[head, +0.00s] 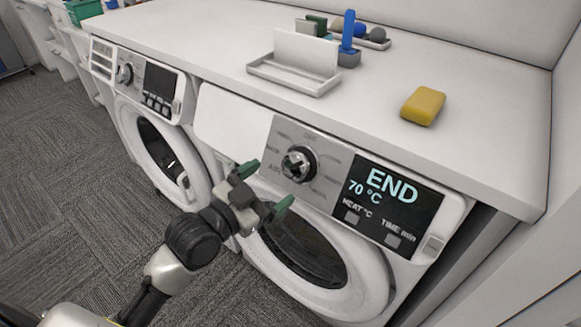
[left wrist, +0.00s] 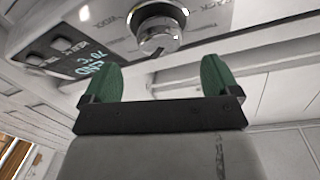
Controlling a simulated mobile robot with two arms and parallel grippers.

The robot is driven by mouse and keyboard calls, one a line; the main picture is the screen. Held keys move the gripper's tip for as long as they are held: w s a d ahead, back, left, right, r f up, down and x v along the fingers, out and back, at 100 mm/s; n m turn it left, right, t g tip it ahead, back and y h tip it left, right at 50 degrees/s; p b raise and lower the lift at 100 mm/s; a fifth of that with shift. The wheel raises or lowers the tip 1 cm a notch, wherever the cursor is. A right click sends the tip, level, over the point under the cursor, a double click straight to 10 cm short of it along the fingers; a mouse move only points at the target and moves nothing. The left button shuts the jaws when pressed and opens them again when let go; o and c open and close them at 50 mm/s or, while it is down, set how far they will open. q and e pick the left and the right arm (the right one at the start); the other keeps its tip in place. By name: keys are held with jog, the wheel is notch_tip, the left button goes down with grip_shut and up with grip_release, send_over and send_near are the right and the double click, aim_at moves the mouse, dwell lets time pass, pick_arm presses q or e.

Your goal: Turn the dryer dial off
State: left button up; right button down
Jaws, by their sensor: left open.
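The dryer dial (head: 299,163) is a round chrome knob on the silver panel of the right-hand machine. In the left wrist view the dial (left wrist: 160,27) shows just beyond the fingertips, with a dark pointer mark on its face. The display (head: 392,196) to its right reads "END" and "70 °C". My left gripper (head: 267,183) has green fingertips spread apart, in front of the panel and below left of the dial. In the left wrist view the open fingers (left wrist: 160,78) hold nothing and appear apart from the dial. My right gripper is not in view.
A second front-loading machine (head: 159,84) stands to the left. The white countertop (head: 200,32) above holds a tray (head: 296,72), a yellow sponge (head: 423,106) and a blue brush (head: 348,36). The carpeted floor (head: 60,180) at left is clear.

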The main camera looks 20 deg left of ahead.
aim_at(292, 169)
pick_arm(q)
jog(key=x, duration=0.6)
jog(key=shift+w, duration=0.15)
jog(key=c, duration=0.9)
jog(key=shift+d+r+n+p, duration=0.1)
jog(key=shift+n+p, duration=0.4)
jog(key=shift+p, duration=0.3)
jog(key=n+y+p, duration=0.2)
jog(key=n+p, duration=0.2)
jog(key=n+t+y+p, duration=0.1)
jog(key=n+y+p, duration=0.1)
jog(key=p, duration=0.3)
jog(key=shift+d+r+n, duration=0.15)
jog(key=shift+r+n, duration=0.05)
jog(key=shift+n, duration=0.7)
jog(key=shift+f+n+y+p, duration=0.25)
jog(key=shift+n+y+p, duration=0.75)
jog(key=shift+n+p, duration=0.5)
